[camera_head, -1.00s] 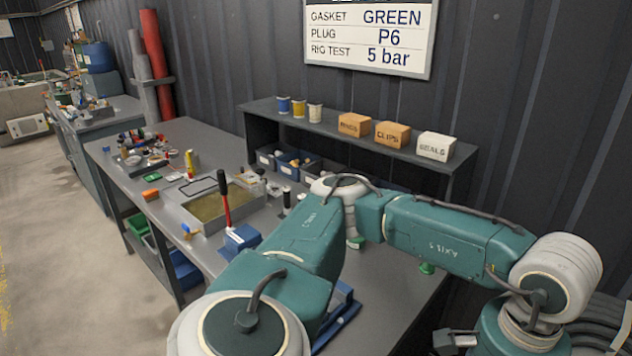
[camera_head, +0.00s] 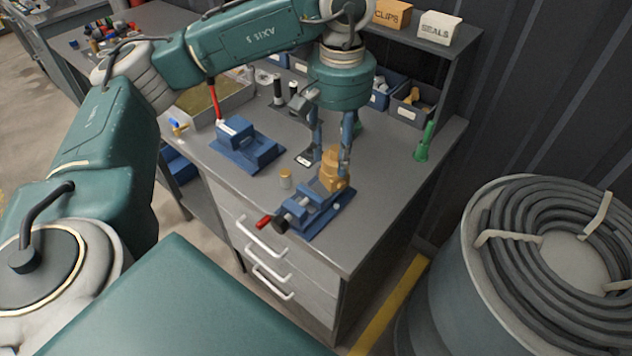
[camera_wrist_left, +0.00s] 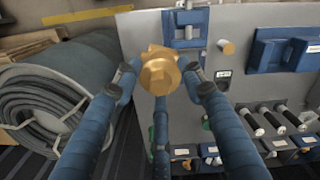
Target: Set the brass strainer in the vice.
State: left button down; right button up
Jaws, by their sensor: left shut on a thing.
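The brass strainer (camera_head: 331,172) is between the fingers of my left gripper (camera_head: 331,158), which is shut on it. The gripper points down over the right part of the bench. The blue vice (camera_head: 312,212), with a red-tipped handle, sits on the bench top near its front edge. The strainer is at the vice's far end in the head view; I cannot tell whether they touch. In the left wrist view, the strainer (camera_wrist_left: 160,72) is among the blue fingers, and the vice (camera_wrist_left: 187,30) lies beyond it, partly hidden. My right gripper is not in view.
A second blue fixture (camera_head: 245,146) and a small brass-topped cylinder (camera_head: 285,179) stand left of the vice. A green nozzle-like piece (camera_head: 424,142) is at the bench's right. A drum with coiled hose (camera_head: 552,250) stands right of the bench. Bins (camera_head: 411,103) line the back.

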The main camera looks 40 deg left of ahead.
pick_arm(q)
jog(key=w+a+r+n, duration=0.3)
jog(key=w+a+r, duration=0.25)
jog(key=r, duration=0.25)
jog(key=shift+n, duration=0.4)
jog(key=f+p, duration=0.1)
jog(key=f, duration=1.1)
jog(key=f+p, duration=0.1)
jog(key=f, duration=0.5)
jog(key=shift+s+a+f+p, duration=0.3)
jog(key=shift+s+a+f, duration=0.05)
jog(key=shift+a, duration=0.05)
jog(key=shift+f, duration=0.4)
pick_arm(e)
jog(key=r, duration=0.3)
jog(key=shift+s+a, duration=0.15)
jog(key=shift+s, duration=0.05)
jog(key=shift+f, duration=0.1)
